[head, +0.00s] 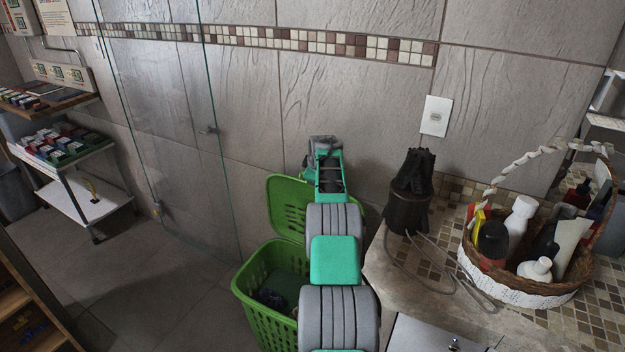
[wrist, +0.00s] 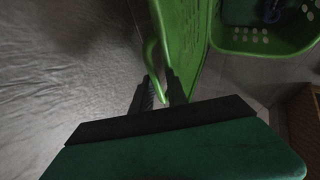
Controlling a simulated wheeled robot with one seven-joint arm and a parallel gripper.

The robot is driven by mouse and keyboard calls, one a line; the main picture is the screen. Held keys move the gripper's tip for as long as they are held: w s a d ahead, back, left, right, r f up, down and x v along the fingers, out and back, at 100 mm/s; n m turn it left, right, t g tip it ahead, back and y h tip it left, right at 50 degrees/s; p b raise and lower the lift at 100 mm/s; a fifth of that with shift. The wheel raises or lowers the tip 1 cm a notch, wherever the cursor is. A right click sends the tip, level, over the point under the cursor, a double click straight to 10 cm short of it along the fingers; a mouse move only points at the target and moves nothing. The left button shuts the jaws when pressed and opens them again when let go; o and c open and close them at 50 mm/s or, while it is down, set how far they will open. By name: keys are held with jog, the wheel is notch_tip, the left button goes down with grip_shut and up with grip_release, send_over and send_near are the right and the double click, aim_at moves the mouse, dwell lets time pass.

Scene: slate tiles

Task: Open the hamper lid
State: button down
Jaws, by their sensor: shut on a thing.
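The green hamper (head: 262,318) stands on the floor below my arm, with its top open and dark cloth inside. Its green lid (head: 287,207) stands raised at the back, close to the tiled wall. In the wrist view, the lid (wrist: 187,40) is seen nearly edge-on, with a curved green handle (wrist: 151,58) on its outer side. My gripper (wrist: 160,90) is shut on this handle, one dark finger on each side. The hamper's rim (wrist: 255,47) shows at the upper right there. In the head view, my arm covers part of the lid and hamper, and the fingertips are hard to make out.
A stone counter (head: 395,275) stands right of the hamper, with a dark corded appliance (head: 408,200) and a wicker basket (head: 515,283) of bottles. A glass panel (head: 175,130) stands to the left. The wall is close behind the lid.

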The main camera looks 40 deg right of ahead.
jog(key=shift+s+a+f, duration=0.1)
jog(key=shift+a+f, duration=0.15)
jog(key=shift+f, duration=0.75)
jog(key=c, duration=1.5)
grip_release()
jog(key=v, duration=0.3)
jog(key=b+v, duration=0.1)
jog(key=v, duration=0.2)
jog(key=d+r+v, duration=0.1)
jog(key=v, duration=0.2)
jog(key=shift+w, duration=0.4)
